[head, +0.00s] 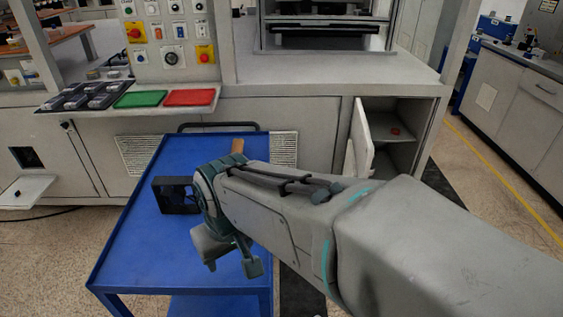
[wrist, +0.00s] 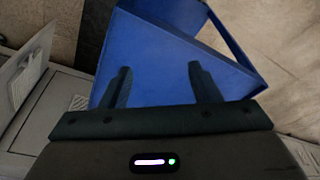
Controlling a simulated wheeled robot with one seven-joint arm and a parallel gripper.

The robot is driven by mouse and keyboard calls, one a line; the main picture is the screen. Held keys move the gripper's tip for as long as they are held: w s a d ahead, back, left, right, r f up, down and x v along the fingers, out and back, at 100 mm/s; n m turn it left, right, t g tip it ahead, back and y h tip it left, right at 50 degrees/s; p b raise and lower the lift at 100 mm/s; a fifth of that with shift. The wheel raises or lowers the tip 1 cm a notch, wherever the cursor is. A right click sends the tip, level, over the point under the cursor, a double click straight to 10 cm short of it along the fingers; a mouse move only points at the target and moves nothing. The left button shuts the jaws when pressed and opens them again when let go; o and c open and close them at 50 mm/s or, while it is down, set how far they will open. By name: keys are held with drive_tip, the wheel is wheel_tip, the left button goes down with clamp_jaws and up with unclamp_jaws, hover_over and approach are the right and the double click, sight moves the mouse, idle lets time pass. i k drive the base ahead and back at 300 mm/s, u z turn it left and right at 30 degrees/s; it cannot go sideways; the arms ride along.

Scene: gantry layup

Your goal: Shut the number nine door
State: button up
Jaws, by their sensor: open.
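In the head view a light grey cabinet door (head: 359,144) stands open on the lower right of the machine's base. Its compartment (head: 395,150) shows a shelf with a small red item. I can read no number on this door, so I cannot tell if it is number nine. Part of the compartment is hidden by my arm. My gripper (head: 231,263) points down over the blue cart, left of and apart from the door. In the wrist view my gripper (wrist: 160,70) has its two fingers spread with nothing between them.
The blue cart (head: 130,235) stands before the machine, with a dark box (head: 176,195) and a brown item (head: 238,146) on it. A small flap (head: 25,191) is open at far left. The wrist view shows a pale panel (wrist: 22,72) at left. Floor shows at right.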

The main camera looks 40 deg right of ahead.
sight(360, 152)
drive_tip(key=u, duration=0.05)
drive_tip(key=k, duration=0.5)
drive_tip(key=z, duration=2.05)
drive_tip(key=i, duration=1.15)
drive_tip(key=u, duration=1.9)
